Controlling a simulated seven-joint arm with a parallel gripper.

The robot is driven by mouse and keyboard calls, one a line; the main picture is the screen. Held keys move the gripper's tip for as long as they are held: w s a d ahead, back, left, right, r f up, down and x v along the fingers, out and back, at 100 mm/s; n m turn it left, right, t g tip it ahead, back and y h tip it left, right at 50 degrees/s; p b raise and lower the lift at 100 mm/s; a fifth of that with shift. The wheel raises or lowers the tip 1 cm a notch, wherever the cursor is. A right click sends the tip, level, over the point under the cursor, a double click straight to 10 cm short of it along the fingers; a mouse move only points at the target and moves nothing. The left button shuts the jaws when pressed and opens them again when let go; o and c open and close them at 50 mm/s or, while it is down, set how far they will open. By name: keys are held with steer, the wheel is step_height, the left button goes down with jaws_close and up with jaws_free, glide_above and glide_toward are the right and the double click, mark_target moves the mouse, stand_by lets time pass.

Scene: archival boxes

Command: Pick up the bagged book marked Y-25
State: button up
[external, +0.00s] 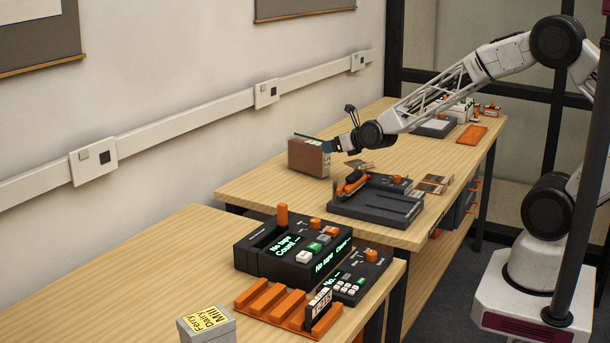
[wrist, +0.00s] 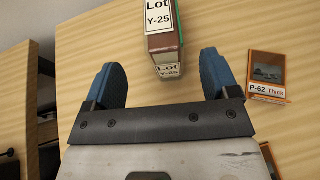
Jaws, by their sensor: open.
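The bagged book (wrist: 163,42) marked "Lot Y-25" shows at the top centre of the wrist view. It has a brown cover, a green right edge and a second, smaller label on its near end that is hard to read. In the external view the brown book (external: 309,158) stands on the far wooden table. My gripper (wrist: 160,66) is open, with one blue finger on each side of the book's near end and gaps between. In the external view my gripper (external: 337,146) is beside the book's upper right; its fingers are partly hidden.
A card marked "P-62 Thick" (wrist: 267,76) lies to the right of the book. A black device (external: 375,205) with orange parts stands in front of the book. Several small cards lie nearby. A wall rail (external: 220,108) runs behind. Bare tabletop lies left of the book.

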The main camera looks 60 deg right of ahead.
mark_target(319, 148)
steer(key=shift+f, duration=0.1)
stand_by(0.3)
steer(key=shift+x, duration=1.35)
steer(key=shift+x, duration=2.5)
steer(key=shift+d, duration=0.15)
steer(key=shift+c, duration=0.5)
steer(key=c, duration=1.2)
steer(key=shift+c, duration=0.3)
